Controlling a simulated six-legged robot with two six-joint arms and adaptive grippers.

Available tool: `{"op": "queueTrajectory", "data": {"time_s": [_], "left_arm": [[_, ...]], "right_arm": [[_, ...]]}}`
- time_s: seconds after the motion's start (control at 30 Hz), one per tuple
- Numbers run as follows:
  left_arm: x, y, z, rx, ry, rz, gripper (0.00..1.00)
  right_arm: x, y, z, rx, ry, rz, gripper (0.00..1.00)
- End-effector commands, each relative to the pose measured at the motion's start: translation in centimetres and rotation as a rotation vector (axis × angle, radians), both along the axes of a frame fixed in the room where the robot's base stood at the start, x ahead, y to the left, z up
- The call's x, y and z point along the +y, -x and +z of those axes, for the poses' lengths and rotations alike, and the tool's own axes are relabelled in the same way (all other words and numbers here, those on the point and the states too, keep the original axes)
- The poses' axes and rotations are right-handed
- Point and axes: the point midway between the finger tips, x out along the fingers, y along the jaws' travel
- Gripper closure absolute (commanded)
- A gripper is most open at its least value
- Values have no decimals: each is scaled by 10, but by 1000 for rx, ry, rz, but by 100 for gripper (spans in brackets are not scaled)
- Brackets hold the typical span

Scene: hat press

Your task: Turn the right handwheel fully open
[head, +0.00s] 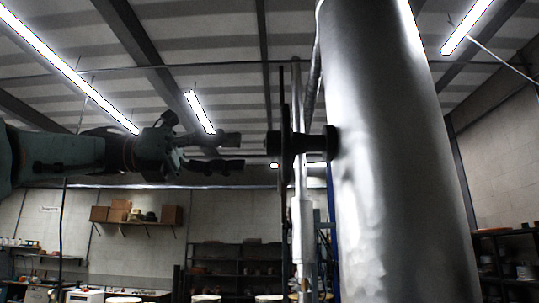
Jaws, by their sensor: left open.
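A dark handwheel (285,128) shows edge-on near the middle of the head view. Its hub and stem (317,143) join the left side of a large shiny metal column (395,150). My left gripper (240,152) comes in from the left and points right toward the wheel. Its two dark fingers are apart, one above the other, with nothing between them. The fingertips appear a short gap left of the wheel's hub. The wheel's spokes and face are hidden by the edge-on angle. My right gripper does not show.
A pale vertical pipe (303,230) stands behind the wheel, close to the column. Wall shelves with boxes (137,213) and dark racks (235,268) are in the background. Round light tops (205,298) show along the bottom edge. Open air lies between my left gripper and the wheel.

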Motion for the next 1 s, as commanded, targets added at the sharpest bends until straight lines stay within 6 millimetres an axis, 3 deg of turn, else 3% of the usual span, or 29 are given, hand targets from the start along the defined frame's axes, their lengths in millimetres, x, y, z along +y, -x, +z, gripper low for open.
{"op": "queueTrajectory", "data": {"time_s": [0.2, 0.4, 0.57, 1.0], "left_arm": [[-8, 3, 13, -376, 4, 7, 52], [-7, 3, 17, -553, 9, 12, 52], [-14, 3, 17, -582, 7, 10, 52], [-76, 2, 18, -579, 7, 10, 52]], "right_arm": [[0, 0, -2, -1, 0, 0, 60], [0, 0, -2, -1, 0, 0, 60], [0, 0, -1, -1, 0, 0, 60], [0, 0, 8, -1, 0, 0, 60]]}}
